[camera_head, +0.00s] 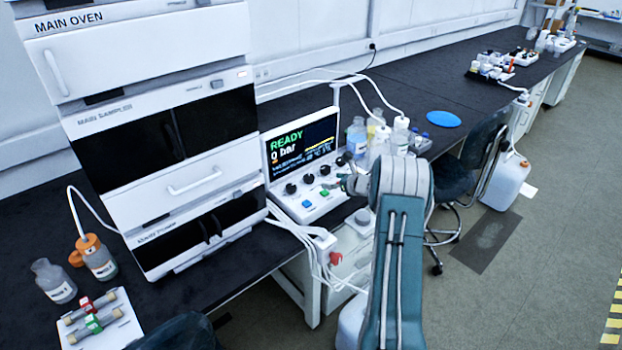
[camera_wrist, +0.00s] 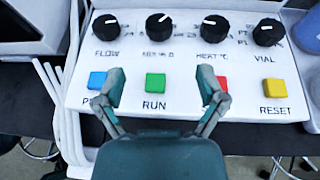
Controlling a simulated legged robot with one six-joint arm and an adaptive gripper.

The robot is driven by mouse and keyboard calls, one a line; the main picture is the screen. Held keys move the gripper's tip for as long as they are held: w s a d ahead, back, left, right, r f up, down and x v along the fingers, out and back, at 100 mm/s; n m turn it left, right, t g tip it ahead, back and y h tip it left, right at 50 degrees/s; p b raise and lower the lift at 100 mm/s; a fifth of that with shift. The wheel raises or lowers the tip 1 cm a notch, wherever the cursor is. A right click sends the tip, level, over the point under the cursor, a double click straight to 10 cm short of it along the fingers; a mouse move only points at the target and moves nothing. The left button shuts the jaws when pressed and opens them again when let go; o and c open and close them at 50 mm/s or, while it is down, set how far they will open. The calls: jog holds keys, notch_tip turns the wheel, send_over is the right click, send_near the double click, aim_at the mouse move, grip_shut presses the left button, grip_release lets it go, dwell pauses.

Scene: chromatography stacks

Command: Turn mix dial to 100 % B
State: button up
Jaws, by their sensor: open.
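The control panel (camera_wrist: 255,90) carries a row of black dials with labelled buttons below. The mix dial (camera_wrist: 160,24) is second from the left in the wrist view, and its label is partly blurred. Its white pointer mark aims up and to the right. In the camera_head view the mix dial (camera_head: 308,179) sits below the screen. My gripper (camera_wrist: 161,86) is open and empty, its fingers spread either side of the green RUN button (camera_wrist: 155,83), nearer me than the mix dial. In the camera_head view my gripper (camera_head: 352,184) is at the panel's right side, partly hidden by my arm.
The flow dial (camera_wrist: 105,27) and heat dial (camera_wrist: 214,28) flank the mix dial. Blue (camera_wrist: 97,80), red (camera_wrist: 222,84) and yellow (camera_wrist: 276,88) buttons line the front. The screen (camera_head: 301,146) reads READY, 0 bar. Bottles (camera_head: 378,142) stand right of the panel.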

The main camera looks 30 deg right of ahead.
aim_at(311, 177)
jog(key=x, duration=1)
jog(key=shift+w+f, duration=0.15)
jog(key=shift+w, duration=0.05)
jog(key=c, duration=1.1)
